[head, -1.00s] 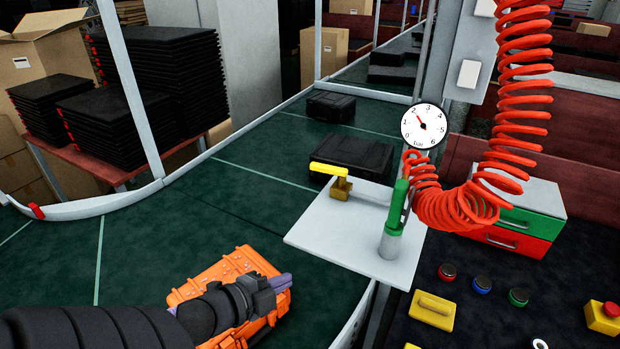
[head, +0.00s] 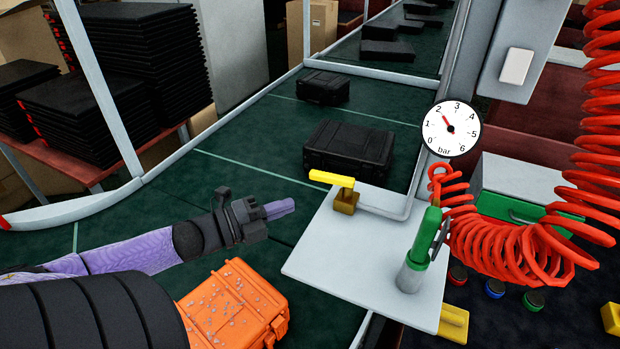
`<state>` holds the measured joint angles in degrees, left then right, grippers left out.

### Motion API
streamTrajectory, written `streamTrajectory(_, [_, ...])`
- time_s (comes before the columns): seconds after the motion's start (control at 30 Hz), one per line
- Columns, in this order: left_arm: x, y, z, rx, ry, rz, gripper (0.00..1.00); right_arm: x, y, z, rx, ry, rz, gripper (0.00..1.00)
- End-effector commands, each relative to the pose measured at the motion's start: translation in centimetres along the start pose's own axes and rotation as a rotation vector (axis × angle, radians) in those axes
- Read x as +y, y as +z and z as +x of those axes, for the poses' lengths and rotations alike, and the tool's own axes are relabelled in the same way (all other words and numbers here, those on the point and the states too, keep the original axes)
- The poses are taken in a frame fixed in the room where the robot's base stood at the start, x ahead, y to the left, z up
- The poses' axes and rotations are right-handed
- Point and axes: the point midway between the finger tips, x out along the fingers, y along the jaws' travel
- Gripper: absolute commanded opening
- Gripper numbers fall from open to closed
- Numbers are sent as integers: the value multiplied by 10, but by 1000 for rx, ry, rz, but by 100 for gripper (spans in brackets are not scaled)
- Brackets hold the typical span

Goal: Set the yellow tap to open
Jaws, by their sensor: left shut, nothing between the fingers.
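The yellow tap has a yellow lever (head: 331,179) on a brass body (head: 345,201). It stands at the left back corner of a light grey plate (head: 350,255). The lever lies level and points left in the picture, out past the plate's edge. My left gripper (head: 290,207) is shut and empty, to the left of the tap and a little lower in the picture, apart from the lever. My right gripper is not in view.
A pressure gauge (head: 451,128) reads about 2 bar. A green-handled tool (head: 425,235) stands on the plate beside a red coiled hose (head: 500,245). An orange case (head: 235,305) and black cases (head: 348,148) lie on the green conveyor (head: 225,175).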

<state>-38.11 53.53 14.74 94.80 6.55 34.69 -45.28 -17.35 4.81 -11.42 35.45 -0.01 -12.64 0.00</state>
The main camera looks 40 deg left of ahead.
Motion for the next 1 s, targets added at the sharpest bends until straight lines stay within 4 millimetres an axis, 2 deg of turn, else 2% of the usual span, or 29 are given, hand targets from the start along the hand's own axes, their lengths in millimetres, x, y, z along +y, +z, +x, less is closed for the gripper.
streamTrajectory(0.2, [1,0,48,1,-3,3,0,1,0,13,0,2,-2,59])
streamTrajectory(0.37, [2,20,64,0,-1,3,0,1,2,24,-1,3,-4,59])
streamTrajectory(0.53, [1,28,72,-1,2,1,0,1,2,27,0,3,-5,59])
streamTrajectory(0.87, [1,29,73,-1,1,-1,0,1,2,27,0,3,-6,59])
streamTrajectory(1.0, [1,37,79,-3,0,0,0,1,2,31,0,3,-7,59])
